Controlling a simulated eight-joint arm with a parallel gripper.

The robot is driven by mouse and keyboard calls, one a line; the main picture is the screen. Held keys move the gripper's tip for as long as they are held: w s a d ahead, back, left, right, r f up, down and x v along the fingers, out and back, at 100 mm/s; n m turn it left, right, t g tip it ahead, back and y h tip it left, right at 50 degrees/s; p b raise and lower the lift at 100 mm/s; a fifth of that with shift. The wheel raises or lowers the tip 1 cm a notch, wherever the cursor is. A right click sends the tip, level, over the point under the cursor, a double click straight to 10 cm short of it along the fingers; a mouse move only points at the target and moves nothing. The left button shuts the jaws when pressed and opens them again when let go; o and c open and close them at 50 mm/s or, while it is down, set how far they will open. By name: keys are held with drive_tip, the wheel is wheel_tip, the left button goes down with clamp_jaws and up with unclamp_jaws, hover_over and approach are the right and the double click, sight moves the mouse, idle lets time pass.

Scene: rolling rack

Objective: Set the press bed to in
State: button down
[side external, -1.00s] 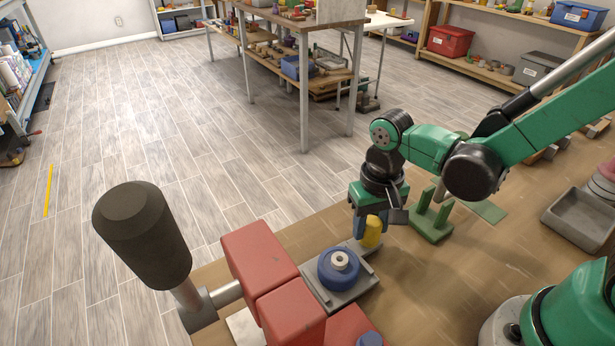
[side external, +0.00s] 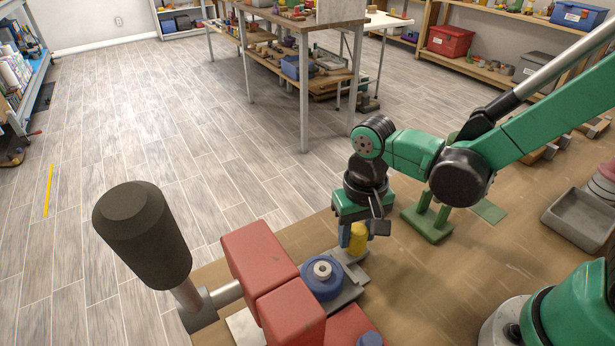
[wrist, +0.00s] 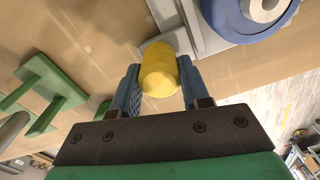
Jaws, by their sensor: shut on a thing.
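The press bed is a grey sliding plate (side external: 352,292) carrying a blue round piece (side external: 322,277) with a pale centre. It sits beside the red press body (side external: 262,256). A yellow knob (side external: 357,238) stands at the bed's outer end. My gripper (side external: 356,236) is shut on the yellow knob, pointing down. In the wrist view the yellow knob (wrist: 159,72) sits between both blue fingers of my gripper (wrist: 160,85). The blue piece (wrist: 250,14) shows at the upper right there. The part of the bed under the press is hidden.
A black-handled lever (side external: 142,235) rises at the press's left. A green stand (side external: 430,222) is on the brown bench right of my gripper. A grey tray (side external: 580,220) lies farther right. Bare bench surface (side external: 420,275) lies between the press and my base.

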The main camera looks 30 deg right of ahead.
sight(316, 257)
drive_tip(key=a, duration=0.9)
drive_tip(key=shift+a, duration=0.15)
drive_tip(key=shift+c, duration=2.1)
unclamp_jaws()
drive_tip(key=shift+r, duration=0.1)
drive_tip(key=shift+r, duration=2.75)
drive_tip(key=shift+f, duration=0.1)
drive_tip(key=f, duration=0.5)
drive_tip(key=shift+d+f, duration=0.2)
drive_tip(key=shift+f, duration=0.15)
drive_tip(key=shift+d+r, duration=0.1)
drive_tip(key=shift+d, duration=0.7)
